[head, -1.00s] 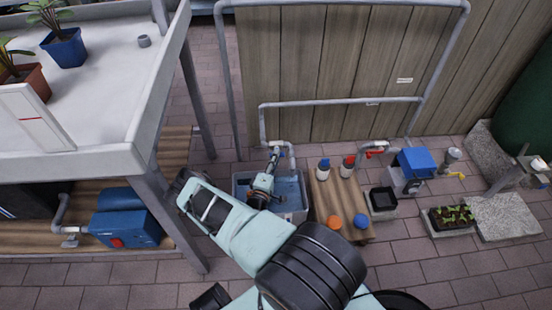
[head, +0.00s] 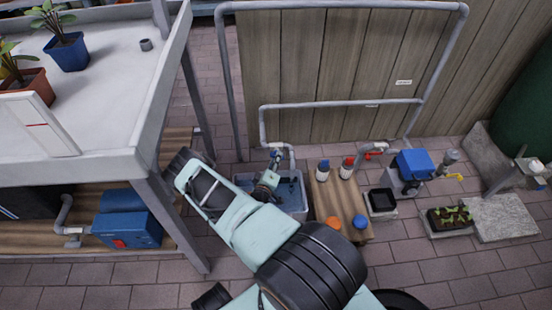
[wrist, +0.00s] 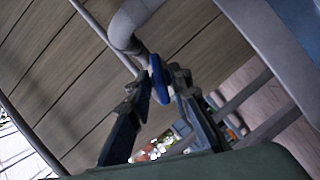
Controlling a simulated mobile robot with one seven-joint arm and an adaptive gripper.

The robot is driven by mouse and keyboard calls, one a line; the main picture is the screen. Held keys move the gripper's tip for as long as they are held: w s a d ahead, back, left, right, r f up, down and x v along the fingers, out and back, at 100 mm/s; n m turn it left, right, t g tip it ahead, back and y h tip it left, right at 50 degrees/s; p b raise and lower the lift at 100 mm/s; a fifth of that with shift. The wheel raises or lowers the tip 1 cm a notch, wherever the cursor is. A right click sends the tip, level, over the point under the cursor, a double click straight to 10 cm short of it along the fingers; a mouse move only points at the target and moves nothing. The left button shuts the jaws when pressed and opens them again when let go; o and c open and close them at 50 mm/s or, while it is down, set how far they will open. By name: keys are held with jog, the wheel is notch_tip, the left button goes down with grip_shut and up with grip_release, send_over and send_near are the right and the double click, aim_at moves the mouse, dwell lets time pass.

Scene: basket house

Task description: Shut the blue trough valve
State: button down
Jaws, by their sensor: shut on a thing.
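The blue trough valve (head: 276,154) is on the grey pipe above the grey trough (head: 303,200), which holds water. In the wrist view, its blue handle (wrist: 159,79) stands between my fingertips, just below the pipe's bend. My gripper (wrist: 157,86) is shut on the handle; it also shows over the trough in the head view (head: 271,171). My arm hides the trough's near left part. The valve's exact turn angle is hard to tell.
A red valve (head: 374,153) sits farther right. A white bench (head: 100,110) stands close on the left. A plank wall (head: 330,70) is behind.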

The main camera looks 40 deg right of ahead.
jog(key=m+y+p, duration=0.1)
jog(key=m, duration=0.2)
jog(key=m+t+y+p, duration=0.1)
jog(key=m+y+p, duration=0.3)
jog(key=m, duration=0.1)
jog(key=shift+s+d+r+m+t, duration=0.2)
jog(key=shift+d+m+t, duration=0.1)
jog(key=shift+t, duration=0.1)
jog(key=shift+y, duration=0.3)
dwell(0.4)
jog(key=c, duration=2)
grip_release()
jog(key=shift+c, duration=0.2)
notch_tip(320, 180, up, 10)
